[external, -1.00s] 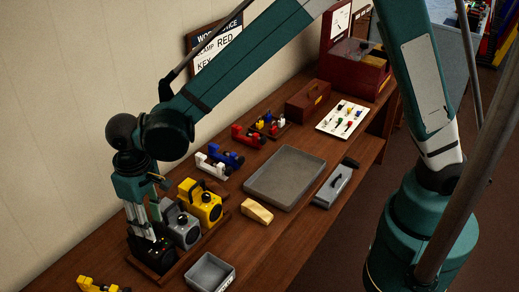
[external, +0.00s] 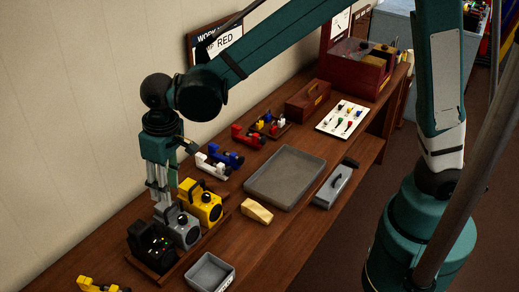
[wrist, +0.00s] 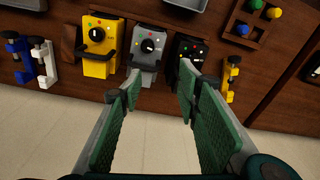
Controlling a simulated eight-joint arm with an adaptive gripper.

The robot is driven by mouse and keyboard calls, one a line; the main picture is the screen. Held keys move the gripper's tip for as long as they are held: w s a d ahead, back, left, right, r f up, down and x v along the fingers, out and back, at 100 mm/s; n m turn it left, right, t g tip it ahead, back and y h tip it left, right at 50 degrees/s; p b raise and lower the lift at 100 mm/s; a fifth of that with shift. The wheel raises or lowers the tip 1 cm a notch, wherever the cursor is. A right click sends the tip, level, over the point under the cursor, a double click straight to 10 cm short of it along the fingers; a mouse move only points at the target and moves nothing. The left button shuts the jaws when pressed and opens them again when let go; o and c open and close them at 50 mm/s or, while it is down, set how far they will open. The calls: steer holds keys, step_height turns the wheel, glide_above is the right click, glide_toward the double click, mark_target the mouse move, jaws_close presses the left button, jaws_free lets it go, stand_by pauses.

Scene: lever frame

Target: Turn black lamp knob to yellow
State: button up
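The black lamp (external: 150,248) stands at the near end of a row of three lamps in the external view, with small coloured dots on its face. In the wrist view the black lamp (wrist: 188,52) is right of the grey lamp and beyond my right finger. I cannot make out which colour its knob points to. My gripper (wrist: 160,86) is open and empty in the wrist view, its fingers pointing toward the lamps. In the external view my gripper (external: 162,192) is above and behind the grey lamp, apart from the black one.
The grey lamp (external: 180,228) and yellow lamp (external: 203,206) stand beside the black lamp on a wooden base. A grey bin (external: 207,285), a tan block (external: 257,212) and a large grey tray (external: 250,185) lie in front. White, blue and red clamps stand farther along.

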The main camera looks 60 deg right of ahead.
steer(key=s+d+r+t+b, duration=0.1)
steer(key=d+r, duration=0.2)
steer(key=d, duration=0.4)
steer(key=s+d+r+t+b, duration=0.1)
steer(key=s+d+r+b, duration=0.1)
steer(key=d, duration=0.6)
steer(key=shift+s+d+r+m+y, duration=0.2)
steer(key=shift+r+m+y, duration=0.15)
steer(key=shift+r, duration=0.25)
steer(key=shift+a, duration=0.15)
steer(key=w+a+f+g, duration=0.1)
steer(key=a+f, duration=0.2)
steer(key=a, duration=0.5)
steer(key=w+a+f+g+h+p, duration=0.1)
steer(key=a+f, duration=0.3)
steer(key=a, duration=0.3)
steer(key=w+a+f+n, duration=0.1)
steer(key=a+f, duration=0.3)
steer(key=a, duration=0.4)
steer(key=shift+w+a+f+g+p, duration=0.1)
steer(key=shift+a+f+g+p, duration=0.05)
steer(key=shift+a+g+p, duration=0.2)
